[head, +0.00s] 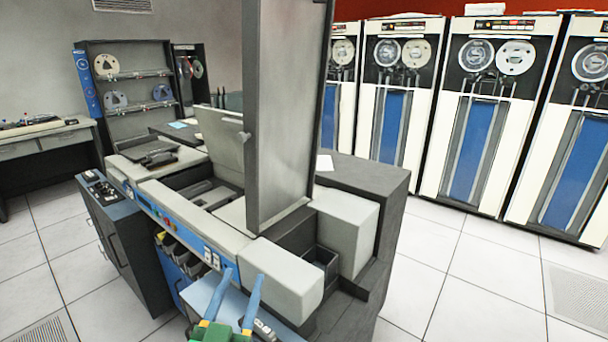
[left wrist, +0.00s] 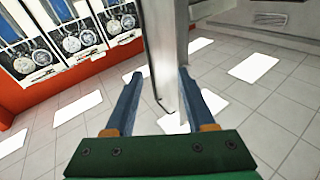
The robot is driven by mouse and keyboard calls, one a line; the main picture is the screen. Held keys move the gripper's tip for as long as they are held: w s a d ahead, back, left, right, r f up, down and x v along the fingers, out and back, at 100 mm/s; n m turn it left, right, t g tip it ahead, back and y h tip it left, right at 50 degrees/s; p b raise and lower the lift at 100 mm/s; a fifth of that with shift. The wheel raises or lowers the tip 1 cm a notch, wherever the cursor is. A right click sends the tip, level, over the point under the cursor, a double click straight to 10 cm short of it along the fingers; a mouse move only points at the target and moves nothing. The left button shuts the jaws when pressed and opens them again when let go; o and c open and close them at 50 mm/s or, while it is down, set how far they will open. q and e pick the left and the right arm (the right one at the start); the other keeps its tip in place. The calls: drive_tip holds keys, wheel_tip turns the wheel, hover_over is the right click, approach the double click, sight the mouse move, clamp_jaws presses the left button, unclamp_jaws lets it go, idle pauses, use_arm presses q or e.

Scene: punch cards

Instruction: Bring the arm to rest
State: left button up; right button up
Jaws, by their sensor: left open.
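My left gripper (head: 243,274) has blue fingers on a green base and is at the bottom of the head view, in front of the punch card machine's near end (head: 283,280). Its fingers are spread with nothing held. In the left wrist view the same gripper (left wrist: 160,73) is open, and a tall grey panel (left wrist: 166,40) shows beyond and between its fingers; I cannot tell how far off it is. My right gripper is not in view.
The tall grey panel (head: 283,110) rises from the machine. A dark cabinet (head: 120,235) stands at the left. Tape drives (head: 490,120) line the back right; a shelf rack (head: 127,85) and desk (head: 40,150) are back left. Tiled floor (head: 455,285) is clear at right.

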use_arm(q)
drive_tip(key=s+a+f+n+g+y, duration=0.2)
drive_tip(key=a+f+g+y, duration=0.15)
drive_tip(key=f, duration=0.45)
drive_tip(key=s+a+f+m+g+h, duration=0.1)
drive_tip(key=s+a+f+g, duration=0.2)
drive_tip(key=s+f+g, duration=1.3)
drive_tip(key=s+f+t, duration=0.1)
drive_tip(key=s+f, duration=0.2)
drive_tip(key=f, duration=0.6)
drive_tip(key=s+f+t, duration=0.1)
drive_tip(key=s+f, duration=0.3)
drive_tip(key=f, duration=0.5)
drive_tip(key=s+a+f+g, duration=0.1)
drive_tip(key=s+f, duration=0.8)
drive_tip(key=s, duration=0.2)
drive_tip(key=shift+a+f+m, duration=0.25)
drive_tip(key=shift+a+m, duration=0.05)
